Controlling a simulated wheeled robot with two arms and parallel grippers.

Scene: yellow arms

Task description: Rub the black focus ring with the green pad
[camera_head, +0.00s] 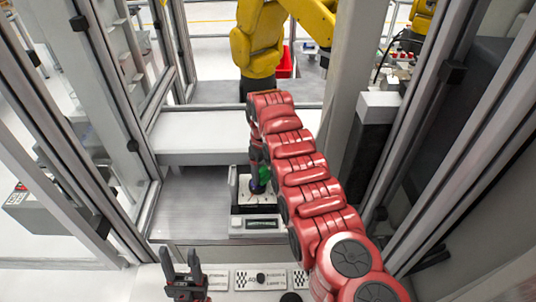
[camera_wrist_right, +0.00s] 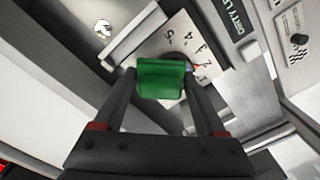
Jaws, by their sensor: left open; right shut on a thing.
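My right gripper (camera_wrist_right: 162,82) is shut on the green pad (camera_wrist_right: 161,80), which sits between its fingertips. In the head view the pad (camera_head: 265,173) is a small green patch under the red right arm, over an open-topped grey box. The black focus ring (camera_wrist_right: 176,56) shows only as a dark round edge behind the pad, on a white numbered plate (camera_wrist_right: 196,40). The pad hides most of it, and I cannot tell whether they touch. My left gripper (camera_head: 186,274) is open and empty at the bottom left, far from the pad.
The grey box (camera_head: 235,190) has a labelled front and stands on a metal surface (camera_head: 195,215). A panel (camera_head: 218,279) with checkered labels and a black knob (camera_head: 261,278) lies in front. Glass-and-metal frames stand on both sides. A yellow robot arm (camera_head: 258,40) stands behind.

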